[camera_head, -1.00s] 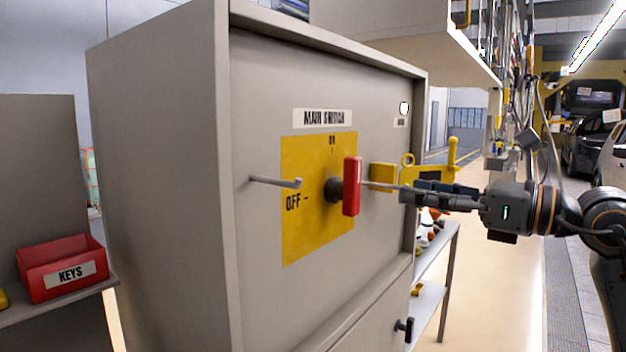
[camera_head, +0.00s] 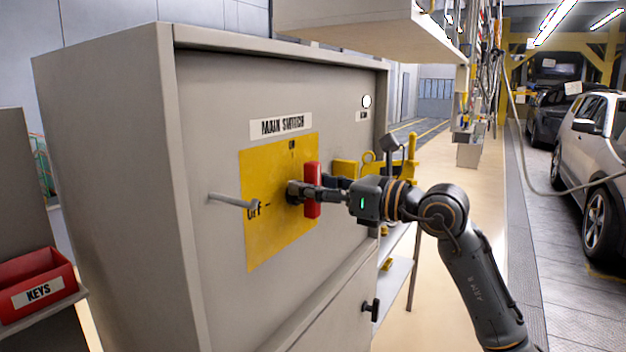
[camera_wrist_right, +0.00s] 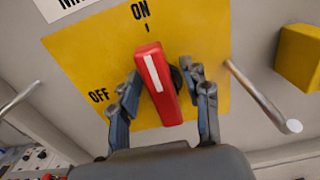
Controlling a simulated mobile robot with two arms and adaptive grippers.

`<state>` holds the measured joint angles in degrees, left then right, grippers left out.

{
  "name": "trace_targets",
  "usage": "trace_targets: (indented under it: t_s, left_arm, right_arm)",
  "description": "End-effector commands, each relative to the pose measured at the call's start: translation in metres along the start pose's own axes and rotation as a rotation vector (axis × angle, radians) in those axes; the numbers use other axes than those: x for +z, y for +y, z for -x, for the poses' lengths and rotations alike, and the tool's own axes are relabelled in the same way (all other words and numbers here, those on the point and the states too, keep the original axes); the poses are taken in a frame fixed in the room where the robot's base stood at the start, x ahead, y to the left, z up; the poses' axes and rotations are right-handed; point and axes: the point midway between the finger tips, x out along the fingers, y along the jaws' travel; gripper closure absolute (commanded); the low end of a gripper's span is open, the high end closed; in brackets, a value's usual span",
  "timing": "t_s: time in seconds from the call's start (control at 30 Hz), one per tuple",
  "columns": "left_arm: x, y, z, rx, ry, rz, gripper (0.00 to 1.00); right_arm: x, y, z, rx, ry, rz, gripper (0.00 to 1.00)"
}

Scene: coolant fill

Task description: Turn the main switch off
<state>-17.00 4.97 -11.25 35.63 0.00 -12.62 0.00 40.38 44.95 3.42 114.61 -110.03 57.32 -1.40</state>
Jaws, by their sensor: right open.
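The main switch has a red handle (camera_head: 312,176) on a yellow plate (camera_head: 265,170) marked ON at the top and OFF at the left. The handle stands upright, in line with ON; its white stripe shows in the right wrist view (camera_wrist_right: 153,72). My right gripper (camera_head: 308,193) is at the handle. In the right wrist view its open fingers (camera_wrist_right: 162,85) lie on both sides of the handle, with gaps visible. Part of the handle is hidden by the fingers in the head view. My left gripper is not in view.
A grey rod (camera_head: 232,201) sticks out of the cabinet (camera_head: 210,110) left of the plate. Another rod (camera_wrist_right: 262,95) is right of the handle in the wrist view. A yellow block (camera_head: 345,168) sits right of the switch. A red KEYS bin (camera_head: 38,285) is at lower left.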

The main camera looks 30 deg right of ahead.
Motion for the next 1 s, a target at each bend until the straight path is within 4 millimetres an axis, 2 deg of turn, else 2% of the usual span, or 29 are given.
trace_targets:
  t_s: [0.2,0.4,0.43,0.77,1.0]
  left_arm:
    - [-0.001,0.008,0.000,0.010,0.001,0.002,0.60]
    - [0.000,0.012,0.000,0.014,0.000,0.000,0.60]
    - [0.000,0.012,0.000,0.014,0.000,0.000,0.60]
    - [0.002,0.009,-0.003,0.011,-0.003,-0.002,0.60]
    - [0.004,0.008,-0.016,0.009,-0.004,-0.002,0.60]
  right_arm:
    - [0.000,0.000,0.000,0.000,0.000,0.000,0.55]
    - [-0.001,0.000,0.000,0.000,0.001,0.000,0.96]
    - [-0.001,0.000,0.000,0.000,0.001,0.000,1.00]
    - [-0.002,0.000,0.000,0.000,0.003,0.019,1.00]
    - [-0.005,0.003,0.000,0.000,0.005,0.127,1.00]
